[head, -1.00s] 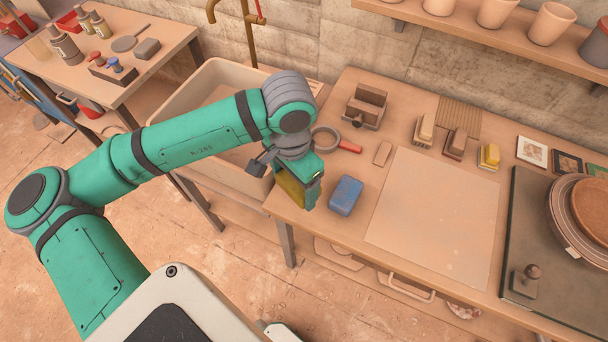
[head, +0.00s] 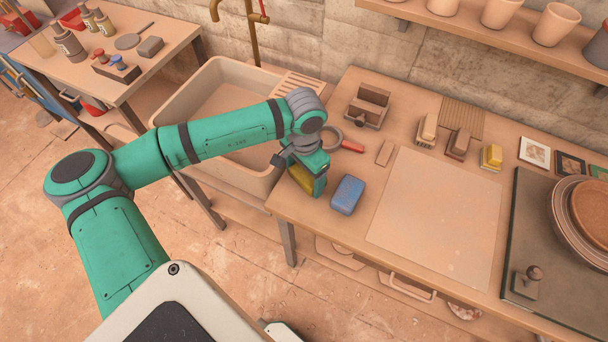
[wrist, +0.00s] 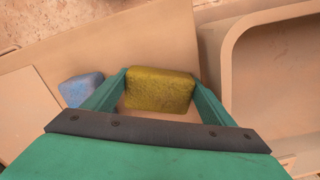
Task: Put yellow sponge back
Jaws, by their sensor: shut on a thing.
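The yellow sponge (wrist: 160,90) is held between the two green fingers of my gripper (wrist: 160,92) in the wrist view. In the head view my gripper (head: 303,182) is over the left end of the wooden table, beside the sink, and the sponge (head: 301,178) shows partly between its fingers. I cannot tell whether the sponge touches the table top. A blue sponge (head: 347,195) lies on the table just right of my gripper; it also shows in the wrist view (wrist: 80,89), left of the gripper.
The beige sink (head: 215,95) is left of the table (head: 325,222). A red-handled round tool (head: 350,145) and a wooden holder (head: 368,105) lie behind my gripper. A pale board (head: 435,215) covers the table's middle. Small blocks (head: 428,130) stand at the back.

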